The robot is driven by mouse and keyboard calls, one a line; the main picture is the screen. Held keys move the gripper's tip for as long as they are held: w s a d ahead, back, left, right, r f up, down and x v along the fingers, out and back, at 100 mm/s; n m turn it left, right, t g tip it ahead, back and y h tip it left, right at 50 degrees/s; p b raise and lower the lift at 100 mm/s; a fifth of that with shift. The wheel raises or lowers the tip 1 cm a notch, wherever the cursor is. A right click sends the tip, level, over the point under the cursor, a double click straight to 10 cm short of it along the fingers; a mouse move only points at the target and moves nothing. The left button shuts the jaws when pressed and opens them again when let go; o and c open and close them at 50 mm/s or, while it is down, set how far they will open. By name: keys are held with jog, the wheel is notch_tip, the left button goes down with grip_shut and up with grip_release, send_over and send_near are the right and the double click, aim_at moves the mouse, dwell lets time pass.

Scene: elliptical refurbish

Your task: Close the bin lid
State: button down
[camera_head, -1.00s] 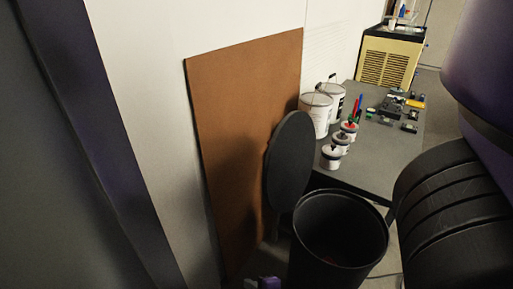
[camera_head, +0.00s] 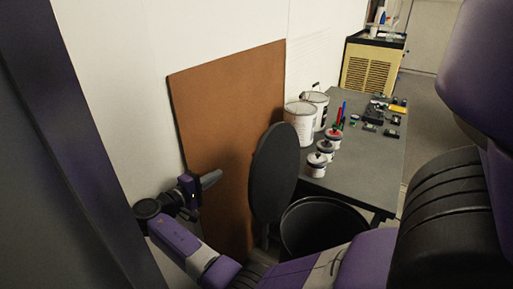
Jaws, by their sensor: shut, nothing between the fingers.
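The black round bin lid (camera_head: 273,172) stands open, nearly upright, at the left rim of the black bin (camera_head: 318,228). The bin's open mouth shows, but my arm hides its lower part. My gripper (camera_head: 213,178) is shut and empty, to the left of the lid and apart from it, in front of the brown board. Its fingers point right, toward the lid's back side. My purple and white forearm crosses the bottom of the picture in front of the bin.
A brown board (camera_head: 215,125) leans on the white wall behind the lid. A dark table (camera_head: 365,165) beyond the bin bears white paint cans (camera_head: 301,122), small pots (camera_head: 317,165) and several small items. A yellow vented unit (camera_head: 372,70) stands at the back.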

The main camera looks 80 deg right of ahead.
notch_tip(320, 180, up, 7)
jog(key=d+m+g, duration=0.1)
jog(key=m+g, duration=0.2)
jog(key=s+d+p, duration=0.4)
jog(key=s+d, duration=0.3)
jog(key=s, duration=0.3)
jog(key=shift+d, duration=0.15)
